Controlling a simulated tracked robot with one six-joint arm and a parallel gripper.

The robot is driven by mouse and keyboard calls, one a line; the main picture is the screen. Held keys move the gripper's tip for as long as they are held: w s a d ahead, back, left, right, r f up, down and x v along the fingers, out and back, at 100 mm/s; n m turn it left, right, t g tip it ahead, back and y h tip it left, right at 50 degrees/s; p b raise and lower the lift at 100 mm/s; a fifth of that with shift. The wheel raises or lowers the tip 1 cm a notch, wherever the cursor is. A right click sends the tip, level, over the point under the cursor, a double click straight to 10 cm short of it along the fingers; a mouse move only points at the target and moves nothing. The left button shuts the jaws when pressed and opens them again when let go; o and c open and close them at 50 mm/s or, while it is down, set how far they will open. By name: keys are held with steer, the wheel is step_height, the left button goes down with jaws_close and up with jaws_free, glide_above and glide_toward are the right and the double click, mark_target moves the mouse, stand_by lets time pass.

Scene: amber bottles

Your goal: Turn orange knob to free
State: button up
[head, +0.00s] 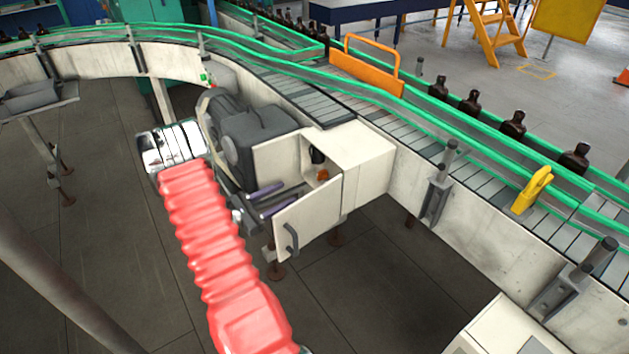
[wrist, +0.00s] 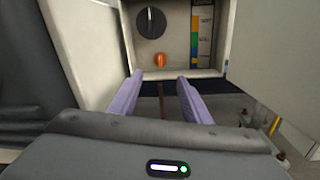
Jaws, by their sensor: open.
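The orange knob (wrist: 160,60) sits on the back panel inside an open white cabinet, below a larger black dial, in the wrist view. In the head view the orange knob (head: 318,156) shows small and partly hidden in the cabinet opening. My gripper (wrist: 160,82) is open, its two purple fingers spread apart below the knob in the picture, with nothing between them. In the head view my gripper (head: 278,200) is in front of the cabinet opening, apart from the knob. Which way the knob is turned is too small to tell.
The cabinet door (head: 308,218) hangs open at the right of my gripper; it also fills the right of the wrist view (wrist: 278,60). A black dial (wrist: 151,21) and a coloured label strip (wrist: 196,38) are inside. A conveyor (head: 455,150) with dark bottles (head: 513,124) runs behind.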

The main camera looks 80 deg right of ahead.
mark_target(315, 187)
steer(key=x, duration=1.3)
steer(key=shift+c, duration=0.4)
